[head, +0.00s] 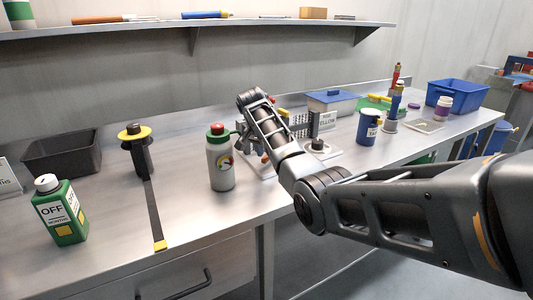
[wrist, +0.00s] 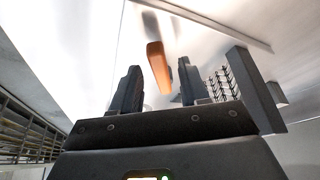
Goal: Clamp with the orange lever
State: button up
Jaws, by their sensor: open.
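The orange lever (wrist: 159,68) shows in the wrist view between and beyond the two dark fingers of my gripper (wrist: 158,88). The fingers are apart, with a gap on both sides of the lever, and I see no contact. In the head view my gripper (head: 247,145) points down over the bench behind the white bottle. A small orange piece (head: 265,158) shows beside it, low over a light plate (head: 262,170); my arm hides much of this area. A dark pinned heat sink (head: 300,124) stands to the right and also shows in the wrist view (wrist: 220,84).
A white bottle with a green and red cap (head: 220,165) stands close in front of my gripper. A black strap stand (head: 135,150) is left. The bench front is mostly clear.

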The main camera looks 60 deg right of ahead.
jog(key=v, duration=0.7)
jog(key=shift+r+b, duration=0.2)
jog(key=shift+b, duration=0.15)
